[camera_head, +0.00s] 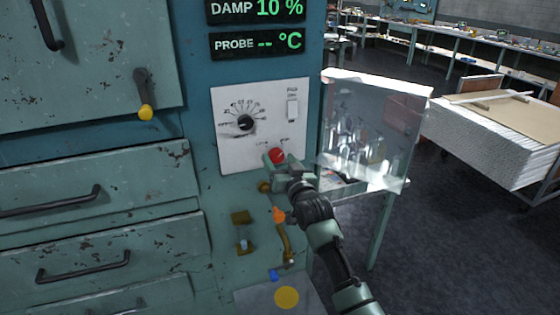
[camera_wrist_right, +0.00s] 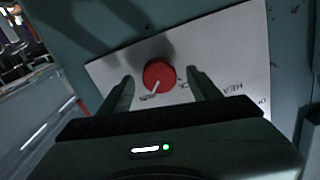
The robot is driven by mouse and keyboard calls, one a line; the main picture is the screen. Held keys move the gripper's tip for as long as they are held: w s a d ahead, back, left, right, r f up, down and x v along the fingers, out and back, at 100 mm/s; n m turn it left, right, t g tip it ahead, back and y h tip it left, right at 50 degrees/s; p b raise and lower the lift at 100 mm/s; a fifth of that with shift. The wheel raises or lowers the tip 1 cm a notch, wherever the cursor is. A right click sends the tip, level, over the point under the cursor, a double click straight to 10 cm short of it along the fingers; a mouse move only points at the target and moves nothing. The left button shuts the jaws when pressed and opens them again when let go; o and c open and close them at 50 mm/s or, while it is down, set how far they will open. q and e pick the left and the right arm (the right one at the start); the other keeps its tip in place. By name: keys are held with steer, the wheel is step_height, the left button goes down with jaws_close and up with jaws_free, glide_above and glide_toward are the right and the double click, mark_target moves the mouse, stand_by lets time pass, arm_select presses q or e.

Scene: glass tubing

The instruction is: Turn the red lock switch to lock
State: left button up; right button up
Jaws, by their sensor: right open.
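The red lock switch (camera_head: 277,155) is a round red knob low on the white control panel (camera_head: 232,155). In the right wrist view the knob (camera_wrist_right: 159,75) shows a pale pointer line slanting toward the lower left, with small lettering beside it that I cannot read fully. My right gripper (camera_head: 279,160) is at the knob in the head view. In the right wrist view its two fingers (camera_wrist_right: 160,88) are open, one on each side of the knob, with gaps between them and it. My left gripper is not in view.
A black dial (camera_head: 245,122) and a white rocker switch (camera_head: 292,109) sit above the knob. A clear hinged pane (camera_head: 372,130) stands close to the right of the panel. An orange-tipped brass valve (camera_head: 280,218) is below. Drawers with black handles (camera_head: 60,203) are at left.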

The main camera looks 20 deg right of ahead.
steer(key=shift+c, duration=1.2)
jaws_close()
